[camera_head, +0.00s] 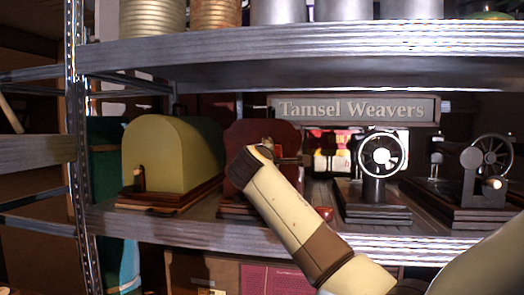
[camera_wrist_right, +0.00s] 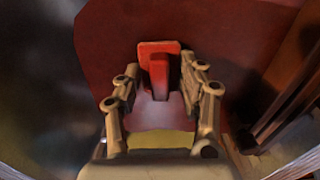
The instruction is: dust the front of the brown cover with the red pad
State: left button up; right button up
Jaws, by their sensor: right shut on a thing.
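The brown cover (camera_head: 283,132) is a dark reddish-brown rounded hood on the middle shelf, partly hidden behind my right arm in the head view. Its broad face (camera_wrist_right: 112,32) fills the upper part of the right wrist view. The red pad (camera_wrist_right: 147,48), a bright red block with a ridge, is between the fingers of my right gripper (camera_wrist_right: 160,78), which is shut on it. The pad is in front of the cover's face; I cannot tell if they touch. In the head view my right arm hides most of the gripper and pad. My left gripper is not in view.
A yellow-green cover (camera_head: 172,155) stands left of the brown one. Machines with wheels (camera_head: 380,155) stand to the right. A "Tamsel Weavers" sign (camera_head: 353,109) hangs beneath the upper shelf (camera_head: 300,72). A metal post (camera_head: 78,150) stands at left.

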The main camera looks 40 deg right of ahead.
aim_at(284, 153)
jog(key=shift+s+d+p, duration=0.3)
jog(key=shift+s+p, duration=0.05)
jog(key=shift+s+d+p, duration=0.7)
jog(key=shift+s+d, duration=0.3)
jog(key=shift+s, duration=0.1)
jog(key=shift+a, duration=0.1)
jog(key=shift+w+a, duration=0.35)
jog(key=shift+w, duration=0.05)
jog(key=shift+w+a+b, duration=0.55)
jog(key=shift+w+a, duration=0.35)
jog(key=shift+w, duration=0.15)
jog(key=w+a+b, duration=0.3)
jog(key=w+a, duration=0.1)
jog(key=w, duration=0.1)
jog(key=shift+w+a, duration=0.25)
jog(key=shift+a, duration=0.05)
